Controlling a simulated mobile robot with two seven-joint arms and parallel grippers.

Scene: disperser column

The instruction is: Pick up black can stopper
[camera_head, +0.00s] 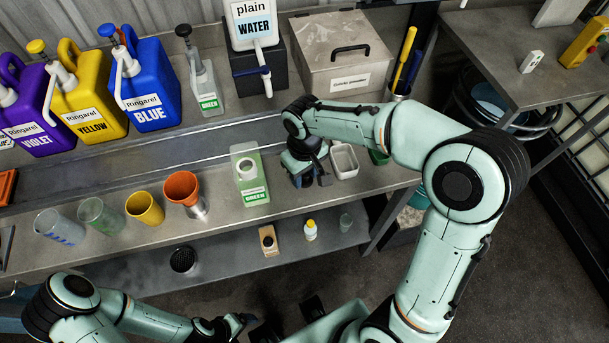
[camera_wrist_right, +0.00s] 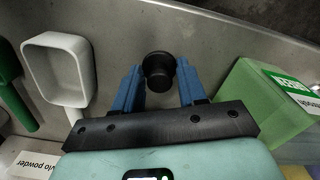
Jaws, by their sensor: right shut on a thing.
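The black can stopper (camera_wrist_right: 158,71) is a small round black piece between the blue fingers of my right gripper (camera_wrist_right: 157,85) in the right wrist view. The fingers are shut on its two sides. In the head view my right gripper (camera_head: 306,172) is low over the bench, and the stopper cannot be made out there. The pale green can (camera_head: 251,189) labelled GREEN stands just left of the gripper, with its round top opening showing. It also shows in the wrist view (camera_wrist_right: 255,105), at the right. My left gripper (camera_head: 236,322) is at the bottom of the head view; its jaw state is unclear.
A white scoop (camera_head: 343,159) lies close right of my right gripper. An orange funnel (camera_head: 181,186), a yellow cup (camera_head: 145,207) and clear beakers stand left of the green can. Large pump cans, a water dispenser (camera_head: 256,38) and a grey box (camera_head: 341,54) stand behind.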

